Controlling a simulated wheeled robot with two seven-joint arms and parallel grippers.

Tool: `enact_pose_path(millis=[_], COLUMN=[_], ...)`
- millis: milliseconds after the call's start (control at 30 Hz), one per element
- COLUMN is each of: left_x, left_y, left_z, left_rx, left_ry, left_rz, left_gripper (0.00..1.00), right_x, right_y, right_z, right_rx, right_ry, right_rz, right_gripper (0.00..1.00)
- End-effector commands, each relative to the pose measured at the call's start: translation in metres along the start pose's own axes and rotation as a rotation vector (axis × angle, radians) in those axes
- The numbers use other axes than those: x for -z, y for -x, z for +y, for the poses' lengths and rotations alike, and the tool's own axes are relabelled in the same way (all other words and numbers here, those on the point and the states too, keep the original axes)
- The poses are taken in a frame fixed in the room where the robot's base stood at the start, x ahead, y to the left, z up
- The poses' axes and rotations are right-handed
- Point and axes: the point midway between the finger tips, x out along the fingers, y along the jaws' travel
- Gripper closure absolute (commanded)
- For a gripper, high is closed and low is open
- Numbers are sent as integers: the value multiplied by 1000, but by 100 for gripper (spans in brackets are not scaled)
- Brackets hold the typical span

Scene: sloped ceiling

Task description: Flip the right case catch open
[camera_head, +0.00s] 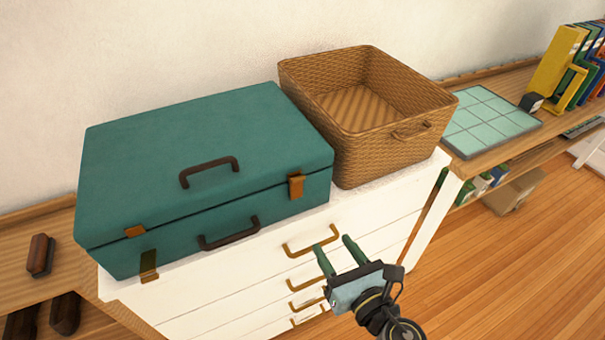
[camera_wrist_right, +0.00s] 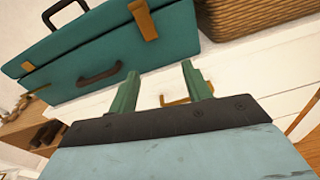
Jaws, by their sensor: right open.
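The teal case (camera_head: 200,140) lies closed on the white drawer unit, with dark handles on its lid and front. Its right catch (camera_head: 296,186), a copper-coloured tab, lies across the lid seam and looks fastened. The left catch (camera_head: 148,266) hangs down on the case front, apart from its lid plate (camera_head: 135,231). My right gripper (camera_head: 333,243) is open and empty in front of the drawers, below and right of the right catch. In the wrist view the right catch (camera_wrist_right: 143,20) is beyond the fingers (camera_wrist_right: 160,70), not touched. My left gripper is out of view.
An empty wicker basket (camera_head: 385,140) stands close to the case's right side. Brass drawer pulls (camera_head: 312,242) stick out near my right gripper. A brush (camera_head: 40,255) lies on the wooden shelf at left. A green tiled board (camera_head: 487,122) and books are at right.

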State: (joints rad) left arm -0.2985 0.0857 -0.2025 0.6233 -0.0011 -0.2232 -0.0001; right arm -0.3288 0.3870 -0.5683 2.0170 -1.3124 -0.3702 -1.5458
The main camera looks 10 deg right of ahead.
Motion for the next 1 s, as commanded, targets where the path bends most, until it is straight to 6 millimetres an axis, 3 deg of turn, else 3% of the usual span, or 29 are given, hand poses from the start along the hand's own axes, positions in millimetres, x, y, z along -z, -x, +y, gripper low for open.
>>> enact_pose_path(millis=[33, 200, 367, 700, 1000], left_x=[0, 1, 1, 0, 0], left_y=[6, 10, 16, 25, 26], left_z=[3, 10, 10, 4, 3], left_rx=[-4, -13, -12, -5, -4], left_ry=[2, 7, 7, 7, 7], left_rz=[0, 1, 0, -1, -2], left_gripper=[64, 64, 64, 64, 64], right_x=[-22, -44, -48, -52, -53], right_y=[3, 1, -21, -93, -125], right_z=[8, 17, 18, 20, 21], right_rx=[-14, -29, -29, -28, -28], right_ry=[53, 137, 137, 134, 134], right_rz=[-36, -86, -89, -87, -84], right_gripper=[51, 51, 51, 51, 51])
